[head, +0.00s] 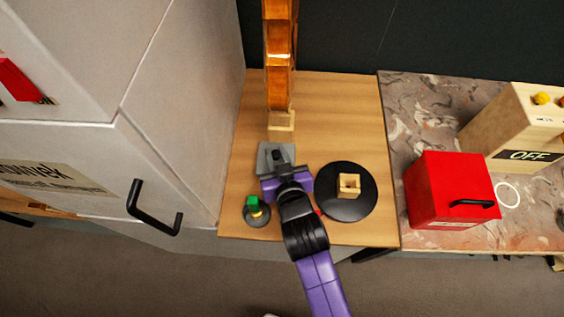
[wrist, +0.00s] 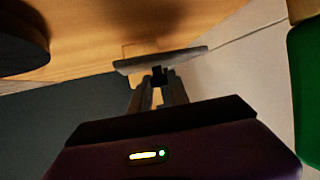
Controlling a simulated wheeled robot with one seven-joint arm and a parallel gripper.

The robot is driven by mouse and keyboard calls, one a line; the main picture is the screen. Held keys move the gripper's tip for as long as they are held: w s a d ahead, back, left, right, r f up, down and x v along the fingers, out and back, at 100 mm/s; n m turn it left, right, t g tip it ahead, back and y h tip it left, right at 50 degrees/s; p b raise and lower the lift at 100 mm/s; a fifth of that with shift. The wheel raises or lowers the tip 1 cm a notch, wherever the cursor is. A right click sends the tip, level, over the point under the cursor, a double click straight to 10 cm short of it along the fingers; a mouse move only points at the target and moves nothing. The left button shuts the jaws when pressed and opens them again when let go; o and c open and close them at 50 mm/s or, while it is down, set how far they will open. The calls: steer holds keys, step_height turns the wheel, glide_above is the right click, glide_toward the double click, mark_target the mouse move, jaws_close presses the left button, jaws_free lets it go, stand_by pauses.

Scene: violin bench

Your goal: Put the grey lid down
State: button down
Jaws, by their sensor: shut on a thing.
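The grey lid (head: 274,160) is a flat grey plate with a small dark knob. It is at my gripper's fingertips, over the wooden bench top, in front of the violin-coloured upright piece. My gripper (head: 280,171) is shut on the lid's knob. In the wrist view the lid (wrist: 188,57) is seen nearly edge-on beyond the fingers, with its dark knob (wrist: 159,76) between the fingertips (wrist: 158,88). I cannot tell whether the lid touches the bench.
An orange-brown upright piece (head: 279,60) stands behind on a pale block (head: 281,126). A black disc (head: 345,208) with a small wooden box (head: 349,185) lies right. A red box (head: 447,190) stands farther right.

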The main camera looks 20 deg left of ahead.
steer(key=shift+f, duration=2.45)
steer(key=shift+f, duration=0.2)
steer(key=c, duration=1.2)
jaws_free()
steer(key=shift+c, duration=0.2)
steer(key=shift+r, duration=0.1)
